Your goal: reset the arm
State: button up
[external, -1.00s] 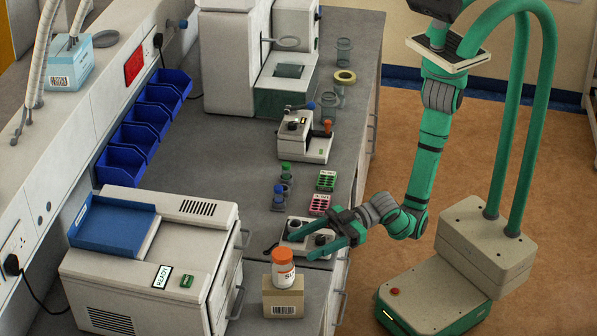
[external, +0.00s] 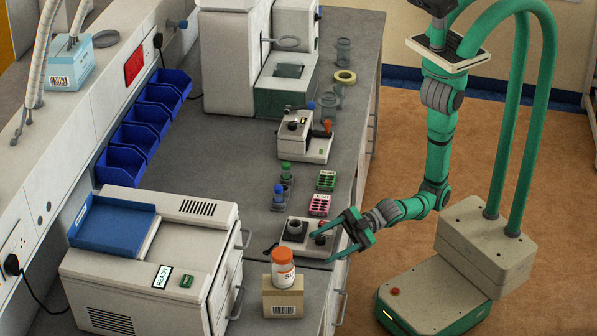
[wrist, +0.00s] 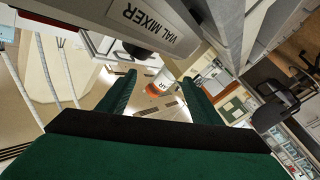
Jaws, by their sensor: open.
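My gripper (external: 323,246) is open and empty in the external view, at the front edge of the bench beside the small white device with round black fittings (external: 297,232). Its two green fingers point to the left. In the wrist view my gripper (wrist: 152,92) shows two dark green fingers spread apart with nothing held between them. A grey device labelled "VIAL MIXER" in part (wrist: 150,22) lies close above the fingers there. My arm hangs down from its mount at the right of the bench, with a bend at the elbow.
A white jar with an orange lid (external: 283,268) stands on a cardboard box (external: 283,297) near the gripper. Pink (external: 319,205) and green (external: 326,181) racks and blue-capped vials (external: 279,197) stand behind. The floor (external: 400,150) beside the bench is clear.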

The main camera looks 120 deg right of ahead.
jog(key=s+d+f+m+g, duration=0.1)
jog(key=s+d+f, duration=0.3)
jog(key=s, duration=0.8)
jog(key=s+d+f+m+g+h, duration=0.1)
jog(key=s+d+f+m, duration=0.3)
jog(key=s, duration=0.9)
jog(key=s+d+f+m+g+h, duration=0.1)
jog(key=s+d+f, duration=0.3)
jog(key=s, duration=0.8)
jog(key=shift+s+d+f+m+g, duration=0.15)
jog(key=shift+s+d+m+g, duration=0.2)
jog(key=shift+d+m, duration=0.5)
jog(key=shift+d, duration=0.1)
